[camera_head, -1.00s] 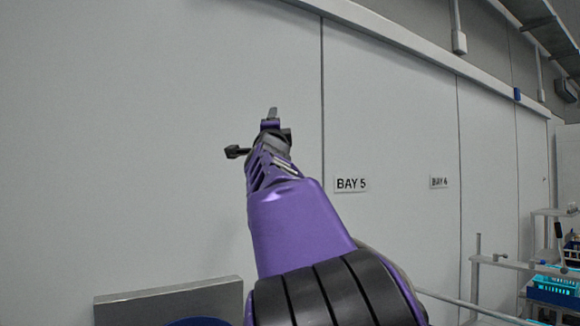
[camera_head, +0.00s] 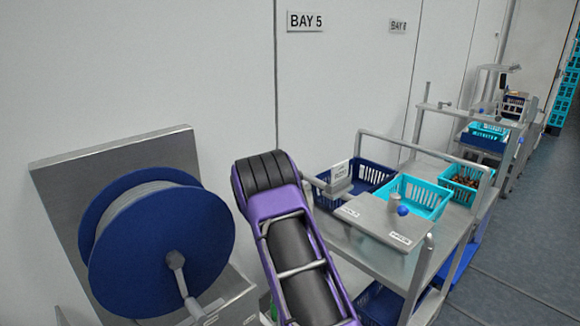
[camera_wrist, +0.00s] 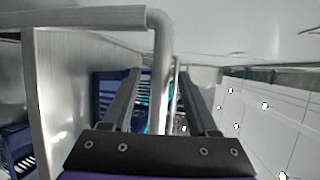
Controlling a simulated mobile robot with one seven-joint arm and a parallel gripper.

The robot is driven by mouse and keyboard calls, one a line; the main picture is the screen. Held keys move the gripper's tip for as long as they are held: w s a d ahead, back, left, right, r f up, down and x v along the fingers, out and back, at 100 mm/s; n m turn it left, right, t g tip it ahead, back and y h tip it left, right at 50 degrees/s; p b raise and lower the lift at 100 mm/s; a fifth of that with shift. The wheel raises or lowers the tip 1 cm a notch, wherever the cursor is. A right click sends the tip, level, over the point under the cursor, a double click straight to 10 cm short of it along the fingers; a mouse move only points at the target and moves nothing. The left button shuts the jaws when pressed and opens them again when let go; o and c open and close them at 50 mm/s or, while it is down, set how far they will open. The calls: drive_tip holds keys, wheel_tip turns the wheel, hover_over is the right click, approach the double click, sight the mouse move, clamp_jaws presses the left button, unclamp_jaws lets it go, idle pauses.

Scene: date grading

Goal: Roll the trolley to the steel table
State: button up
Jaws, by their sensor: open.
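A grey metal frame with a tubular rail (camera_head: 430,152) and decks holding crates stands right of my arm in the head view; it looks like the trolley, but I cannot be sure. My purple arm reaches down at the bottom centre; its gripper is out of that view. In the wrist view my gripper (camera_wrist: 158,78) is open. A bent light-grey tube (camera_wrist: 161,45) shows between its two fingers; I cannot tell whether they touch it. I cannot clearly identify the steel table.
A blue reel (camera_head: 155,250) on a grey wall plate stands left of my arm. A dark blue crate (camera_head: 375,172) and a turquoise crate (camera_head: 428,190) sit on the frame. More shelving with crates stands behind it. Open floor (camera_head: 520,255) lies at the right.

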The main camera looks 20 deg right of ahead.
drive_tip(key=shift+x, duration=2.7)
clamp_jaws()
